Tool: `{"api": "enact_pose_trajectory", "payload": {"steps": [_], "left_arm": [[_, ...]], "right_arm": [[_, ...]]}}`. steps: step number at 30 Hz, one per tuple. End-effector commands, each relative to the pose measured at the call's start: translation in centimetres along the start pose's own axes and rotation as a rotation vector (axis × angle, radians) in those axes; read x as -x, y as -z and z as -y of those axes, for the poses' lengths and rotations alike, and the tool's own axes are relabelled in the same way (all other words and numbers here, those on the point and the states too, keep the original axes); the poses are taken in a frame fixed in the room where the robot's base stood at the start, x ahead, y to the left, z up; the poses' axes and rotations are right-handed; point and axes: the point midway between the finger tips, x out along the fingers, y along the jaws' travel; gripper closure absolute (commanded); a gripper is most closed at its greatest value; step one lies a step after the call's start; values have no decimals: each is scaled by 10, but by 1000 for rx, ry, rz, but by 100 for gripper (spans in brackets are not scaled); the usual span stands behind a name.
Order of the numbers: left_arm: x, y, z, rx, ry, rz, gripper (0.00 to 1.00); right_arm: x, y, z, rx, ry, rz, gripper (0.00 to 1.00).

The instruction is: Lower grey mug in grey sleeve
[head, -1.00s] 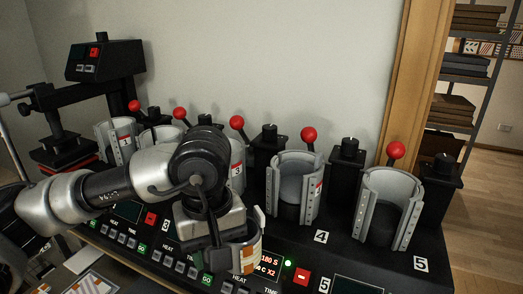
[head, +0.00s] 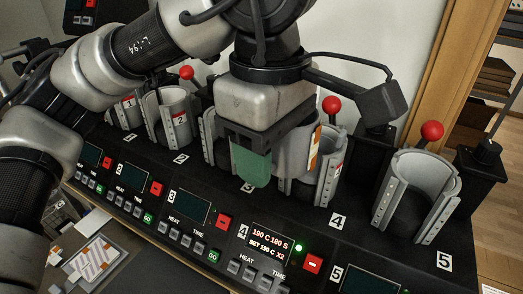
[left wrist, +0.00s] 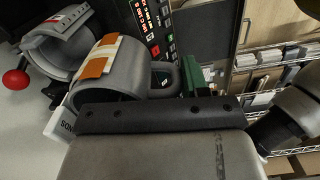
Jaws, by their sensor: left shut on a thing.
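My left gripper (head: 262,158), with a green fingertip pad, is shut on the grey mug (head: 297,150). The mug has an orange and white patch and is partly hidden behind the gripper. It is in front of and overlapping the grey sleeve at station 4 (head: 329,186) in the head view; I cannot tell whether it is inside. In the left wrist view the mug (left wrist: 118,84) lies tilted in the picture, its handle by the gripper (left wrist: 193,88). A grey sleeve (left wrist: 62,42) shows beyond it. My right gripper is not in view.
An empty grey sleeve (head: 388,196) stands at station 5, with a red-knobbed lever (head: 432,131) behind it. More sleeves (head: 168,118) stand to the left. Station 4's display (head: 270,241) is lit, with a green light. A printed sheet (head: 92,262) lies at the lower left.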

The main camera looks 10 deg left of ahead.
Motion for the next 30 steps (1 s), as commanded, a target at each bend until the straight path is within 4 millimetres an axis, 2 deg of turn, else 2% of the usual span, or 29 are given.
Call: {"api": "enact_pose_trajectory", "payload": {"steps": [11,30], "left_arm": [[1,5,-31,1,2,1,84],[2,12,-82,-1,1,1,84]], "right_arm": [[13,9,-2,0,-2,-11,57],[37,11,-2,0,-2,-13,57]]}}
